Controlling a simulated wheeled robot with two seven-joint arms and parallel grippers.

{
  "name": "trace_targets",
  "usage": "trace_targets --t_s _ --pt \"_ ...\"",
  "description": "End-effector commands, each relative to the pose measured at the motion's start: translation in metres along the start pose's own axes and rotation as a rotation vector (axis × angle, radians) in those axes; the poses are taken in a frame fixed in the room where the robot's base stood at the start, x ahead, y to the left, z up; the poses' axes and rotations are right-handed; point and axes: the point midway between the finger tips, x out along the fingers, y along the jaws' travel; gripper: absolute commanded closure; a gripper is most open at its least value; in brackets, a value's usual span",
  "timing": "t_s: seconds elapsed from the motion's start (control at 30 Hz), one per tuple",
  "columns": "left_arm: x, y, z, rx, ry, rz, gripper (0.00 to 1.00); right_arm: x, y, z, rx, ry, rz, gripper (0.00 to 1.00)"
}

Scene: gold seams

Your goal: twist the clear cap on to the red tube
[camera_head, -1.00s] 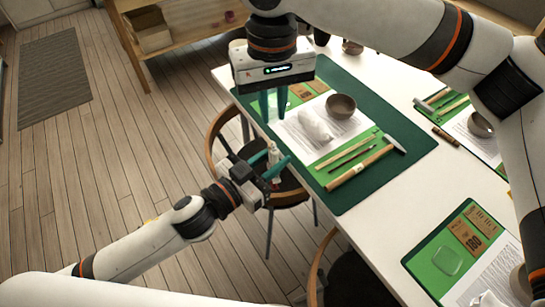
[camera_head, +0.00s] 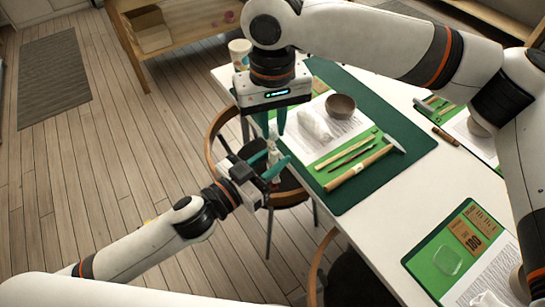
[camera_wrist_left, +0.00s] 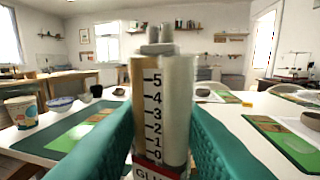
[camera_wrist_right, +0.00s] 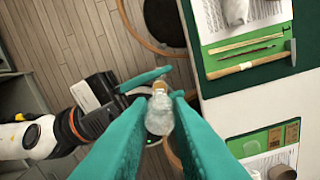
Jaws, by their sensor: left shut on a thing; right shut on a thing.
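My left gripper (camera_head: 278,164) is shut on the red tube (camera_wrist_left: 150,115), a twin-barrel tube with black scale numbers and a red label. It stands upright, its grey nozzle bare at the top in the left wrist view. My right gripper (camera_head: 273,133) points down just above the left one. It is shut on the clear cap (camera_wrist_right: 160,116), which shows between its teal fingertips in the right wrist view. The cap is not in the left wrist view. I see no contact between cap and nozzle. Both grippers are beside the table, over a chair and the floor.
The white table (camera_head: 385,190) stands to the right, with a green mat (camera_head: 405,165) holding a bowl (camera_head: 340,106), paper, thin tools and a hammer (camera_head: 394,144). A patterned cup (camera_head: 240,54) stands at the table's far corner. A chair (camera_head: 285,195) is beneath the grippers.

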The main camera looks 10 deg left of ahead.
Motion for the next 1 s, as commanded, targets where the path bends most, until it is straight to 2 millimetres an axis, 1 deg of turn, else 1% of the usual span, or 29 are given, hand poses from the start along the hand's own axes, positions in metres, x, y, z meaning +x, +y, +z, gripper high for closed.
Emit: trace_targets --t_s 0.57,1.0 --pt "0.0 0.0 0.0 0.0 0.0 0.0 1.0 -0.001 0.0 -0.001 0.0 -0.001 -0.001 1.0" --pt "0.0 0.0 0.0 0.0 0.0 0.0 1.0 0.017 0.0 0.0 0.001 -0.001 -0.001 1.0"
